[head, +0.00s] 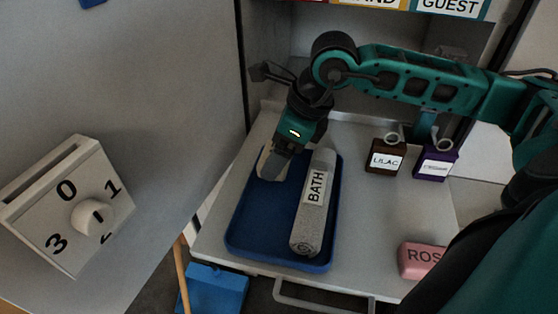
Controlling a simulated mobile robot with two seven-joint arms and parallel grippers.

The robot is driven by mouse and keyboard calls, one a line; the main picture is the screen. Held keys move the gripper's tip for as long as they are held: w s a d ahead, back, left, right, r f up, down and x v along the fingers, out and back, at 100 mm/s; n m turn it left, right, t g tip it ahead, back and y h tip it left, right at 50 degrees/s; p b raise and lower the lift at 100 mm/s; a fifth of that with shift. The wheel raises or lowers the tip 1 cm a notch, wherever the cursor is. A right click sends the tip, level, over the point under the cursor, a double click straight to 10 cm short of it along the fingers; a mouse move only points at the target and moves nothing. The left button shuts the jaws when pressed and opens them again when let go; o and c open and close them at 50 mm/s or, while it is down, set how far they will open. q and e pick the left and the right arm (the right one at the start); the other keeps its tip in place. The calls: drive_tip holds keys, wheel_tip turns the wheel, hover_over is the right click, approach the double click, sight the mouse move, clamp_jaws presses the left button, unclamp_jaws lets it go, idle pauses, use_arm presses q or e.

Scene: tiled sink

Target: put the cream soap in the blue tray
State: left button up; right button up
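The blue tray (240,238) lies on the pale counter. A cream-coloured block (268,170), which looks like the cream soap, is at the tray's back left, partly hidden by my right gripper. I cannot tell if it touches the tray floor. A grey rolled towel labelled BATH (309,222) lies lengthwise along the tray's right side. My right gripper (280,165) points down over the cream block, at its right. The fingertips are hard to make out, so I cannot see whether they are closed on it. My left gripper is not in view.
A pink ROSE soap (418,260) is at the counter's front right. A brown LILAC box (385,158) and a purple box (434,163) stand at the back right. A white dial box (68,205) is at left. The counter's middle right is clear.

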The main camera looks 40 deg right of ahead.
wheel_tip(320, 180, down, 3)
drive_tip(key=shift+f+b, duration=0.1)
drive_tip(key=shift+b, duration=0.2)
drive_tip(key=o, duration=1)
drive_tip(key=shift+c, duration=0.2)
